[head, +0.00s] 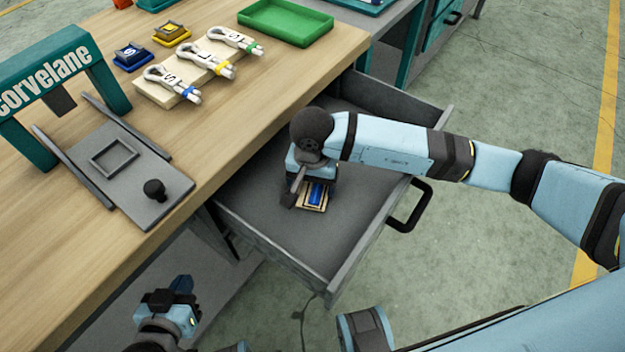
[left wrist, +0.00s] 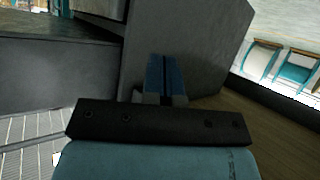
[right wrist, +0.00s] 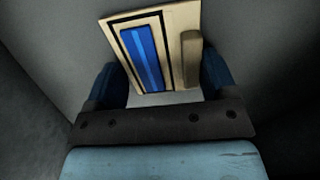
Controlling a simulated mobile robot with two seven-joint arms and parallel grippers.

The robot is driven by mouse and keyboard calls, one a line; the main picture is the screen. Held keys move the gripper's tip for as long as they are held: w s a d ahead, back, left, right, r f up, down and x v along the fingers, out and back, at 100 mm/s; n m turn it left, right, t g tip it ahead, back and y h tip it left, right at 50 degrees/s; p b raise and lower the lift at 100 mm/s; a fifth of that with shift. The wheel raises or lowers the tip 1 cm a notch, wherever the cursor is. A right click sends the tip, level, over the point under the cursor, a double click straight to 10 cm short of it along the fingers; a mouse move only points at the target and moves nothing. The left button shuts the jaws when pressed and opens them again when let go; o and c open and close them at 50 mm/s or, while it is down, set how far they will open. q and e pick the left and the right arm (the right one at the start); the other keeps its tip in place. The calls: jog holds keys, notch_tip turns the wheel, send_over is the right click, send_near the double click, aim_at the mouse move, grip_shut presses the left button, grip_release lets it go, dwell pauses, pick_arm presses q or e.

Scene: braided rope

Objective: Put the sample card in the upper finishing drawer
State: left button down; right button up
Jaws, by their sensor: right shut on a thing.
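The sample card (head: 313,207) is a pale board with a dark frame and a blue stripe. My right gripper (head: 309,188) is shut on it, inside the open drawer (head: 345,232). In the right wrist view, the card (right wrist: 119,35) lies between the two blue fingers, with a raised tan grip on its right side. Whether it touches the drawer floor I cannot tell. My left gripper (head: 181,285) is shut and empty, low in front of the bench; its fingers meet in the left wrist view (left wrist: 166,77).
On the wooden bench (head: 240,120) stand a teal Corvelane press (head: 60,70) with a grey plate, a board with several rope loops (head: 172,88), small blue and yellow blocks, and a green tray (head: 285,22). The drawer has a black handle (head: 410,208). The drawer floor around the card is bare.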

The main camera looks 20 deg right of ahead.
jog(key=shift+f, duration=0.2)
jog(key=o, duration=0.8)
jog(key=shift+r, duration=0.35)
pick_arm(q)
jog(key=shift+a+f+p, duration=0.15)
jog(key=shift+a+p, duration=0.05)
jog(key=shift+p, duration=0.65)
pick_arm(e)
notch_tip(320, 180, up, 12)
jog(key=shift+f, duration=0.1)
pick_arm(q)
jog(key=shift+s+d, duration=0.1)
